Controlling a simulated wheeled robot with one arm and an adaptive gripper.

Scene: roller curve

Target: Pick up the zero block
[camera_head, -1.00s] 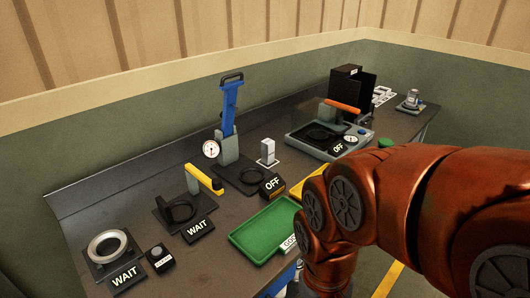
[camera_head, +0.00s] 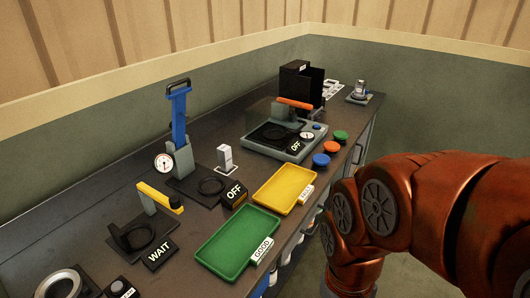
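A small pale grey upright block (camera_head: 226,159) stands on a white-marked spot on the dark bench, between the gauge stand with the blue lever and the yellow tray. It is the likeliest zero block, but no marking on it can be read. My copper-red arm fills the lower right and is well apart from the block. My gripper is out of the picture, so its state does not show.
The gauge stand (camera_head: 183,158) is left of the block, and an OFF sign (camera_head: 235,194) stands in front. A yellow tray (camera_head: 285,189) and green tray (camera_head: 237,244) lie along the front edge. A grey machine (camera_head: 285,140) and several coloured buttons stand farther right.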

